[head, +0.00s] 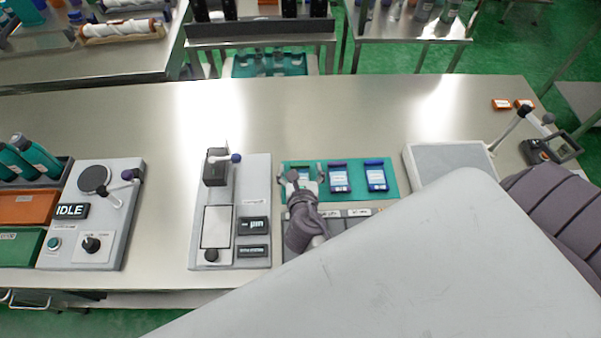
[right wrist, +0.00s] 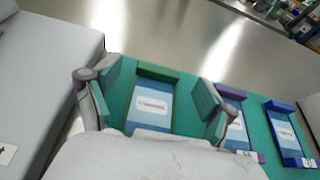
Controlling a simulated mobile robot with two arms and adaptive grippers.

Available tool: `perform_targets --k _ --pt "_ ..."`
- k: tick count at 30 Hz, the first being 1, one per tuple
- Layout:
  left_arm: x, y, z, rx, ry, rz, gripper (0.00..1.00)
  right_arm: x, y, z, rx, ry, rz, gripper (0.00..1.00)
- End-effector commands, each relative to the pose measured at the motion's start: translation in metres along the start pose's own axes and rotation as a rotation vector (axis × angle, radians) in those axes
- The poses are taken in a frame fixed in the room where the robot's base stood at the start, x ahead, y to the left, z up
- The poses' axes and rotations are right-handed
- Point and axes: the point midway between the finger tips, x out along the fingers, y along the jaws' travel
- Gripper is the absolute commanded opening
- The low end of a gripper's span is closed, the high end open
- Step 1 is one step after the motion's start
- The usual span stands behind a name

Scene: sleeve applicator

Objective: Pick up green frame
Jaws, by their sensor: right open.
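The green frame (right wrist: 158,73) lies on the teal mat (right wrist: 190,80) with a blue-and-white labelled panel inside it. My right gripper (right wrist: 155,92) is open, its two fingers on either side of the green frame, apart from its edges. In the head view, the right gripper (head: 302,175) is over the left end of the teal mat (head: 320,163) and partly covers the green frame (head: 299,167). My left gripper is not in view.
A purple frame (head: 339,178) and a blue frame (head: 376,175) lie to the right on the mat; the purple one is close to my right finger. A grey device (head: 260,190) stands left of the mat. The table behind is clear.

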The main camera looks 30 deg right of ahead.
Motion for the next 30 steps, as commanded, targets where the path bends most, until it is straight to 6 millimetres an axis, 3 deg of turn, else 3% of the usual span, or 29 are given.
perform_targets --k 4,12,24,30 --pt "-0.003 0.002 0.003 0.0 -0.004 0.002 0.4 0.018 0.0 0.001 0.0 0.0 0.0 0.83" --pt "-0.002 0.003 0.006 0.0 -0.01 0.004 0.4 0.021 0.0 -0.001 0.0 0.001 0.001 0.83" --pt "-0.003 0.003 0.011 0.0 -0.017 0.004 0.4 0.021 0.0 -0.001 0.0 0.001 0.001 0.21" --pt "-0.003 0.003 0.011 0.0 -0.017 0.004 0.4 0.02 0.0 0.0 0.0 0.0 0.001 0.21"
